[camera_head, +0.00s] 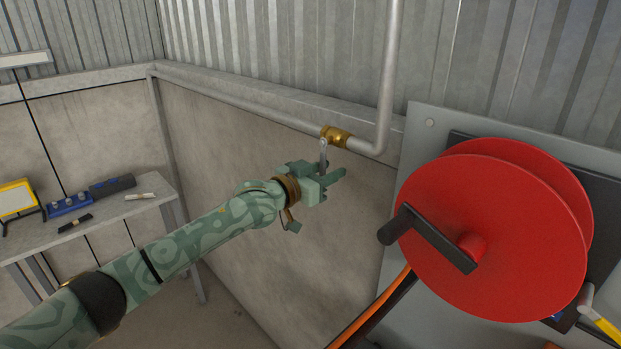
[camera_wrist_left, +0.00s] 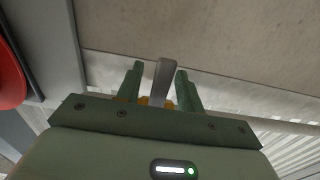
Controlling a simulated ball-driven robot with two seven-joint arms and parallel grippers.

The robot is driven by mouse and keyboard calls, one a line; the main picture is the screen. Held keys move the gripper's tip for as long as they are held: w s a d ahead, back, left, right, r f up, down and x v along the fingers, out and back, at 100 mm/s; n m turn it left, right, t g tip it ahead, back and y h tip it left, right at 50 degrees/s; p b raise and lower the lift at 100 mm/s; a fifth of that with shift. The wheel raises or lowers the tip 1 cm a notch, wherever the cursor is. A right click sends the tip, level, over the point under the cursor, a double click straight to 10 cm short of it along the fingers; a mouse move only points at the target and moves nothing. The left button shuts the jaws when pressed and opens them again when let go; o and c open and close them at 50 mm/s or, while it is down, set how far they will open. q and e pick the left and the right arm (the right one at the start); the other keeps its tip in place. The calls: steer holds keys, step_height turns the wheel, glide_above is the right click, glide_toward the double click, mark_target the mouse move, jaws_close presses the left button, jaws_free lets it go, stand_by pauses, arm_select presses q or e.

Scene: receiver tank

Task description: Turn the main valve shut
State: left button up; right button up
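The main valve is a brass body (camera_head: 336,136) on the grey pipe along the wall. Its grey metal lever (camera_head: 323,154) points down in the head view, across the line of the pipe. My left gripper (camera_head: 331,178) is at the lever's lower end, below the brass body. In the left wrist view the lever (camera_wrist_left: 164,79) stands between the two fingers (camera_wrist_left: 157,83), with a gap on each side, so the gripper is open around it. Bits of brass (camera_wrist_left: 146,101) show behind the fingers. The right gripper is not in view.
A large red reel (camera_head: 520,215) with a dark crank handle (camera_head: 435,240) is mounted on a grey panel to the right. A table (camera_head: 105,217) with small tools stands at the left. The vertical pipe (camera_head: 389,70) rises right of the valve.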

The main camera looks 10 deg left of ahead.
arm_select(q)
steer(key=v, duration=1.6)
